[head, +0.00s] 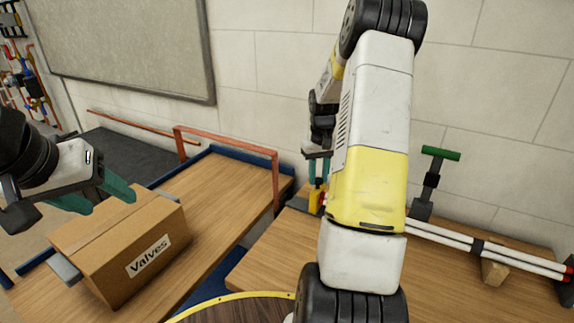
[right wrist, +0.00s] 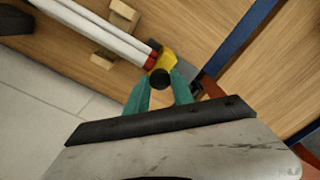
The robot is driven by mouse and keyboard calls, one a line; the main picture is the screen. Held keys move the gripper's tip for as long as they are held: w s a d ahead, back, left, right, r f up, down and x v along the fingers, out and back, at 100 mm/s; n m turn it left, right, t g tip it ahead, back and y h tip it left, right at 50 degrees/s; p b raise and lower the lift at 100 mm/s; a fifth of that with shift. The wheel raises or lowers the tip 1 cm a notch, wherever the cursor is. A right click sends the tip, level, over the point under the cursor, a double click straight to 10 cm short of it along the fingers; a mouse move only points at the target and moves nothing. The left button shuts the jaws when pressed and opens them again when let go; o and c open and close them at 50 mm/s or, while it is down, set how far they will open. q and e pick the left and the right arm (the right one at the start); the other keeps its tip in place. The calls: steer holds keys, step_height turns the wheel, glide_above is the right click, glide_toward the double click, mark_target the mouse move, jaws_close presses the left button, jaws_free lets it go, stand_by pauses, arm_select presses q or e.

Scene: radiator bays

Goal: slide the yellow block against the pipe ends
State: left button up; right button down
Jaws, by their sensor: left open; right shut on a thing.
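The white pipes (head: 470,247) run to the right along the bench. My left gripper (head: 103,190) is open and empty above the cardboard box.
The cardboard box labelled Valves (head: 125,245) stands on the left wooden bench. A copper pipe frame (head: 230,142) rises behind it. A gap with a blue edge separates the two benches. A green-handled valve (head: 440,153) stands behind the white pipes. Wooden supports (head: 494,271) hold the pipes.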

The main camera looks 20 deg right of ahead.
steer(key=shift+s+d, duration=0.15)
steer(key=shift+d, duration=0.1)
steer(key=c, duration=1.1)
jaws_free()
step_height(320, 180, up, 7)
steer(key=shift+f, duration=0.1)
steer(key=shift+r, duration=0.55)
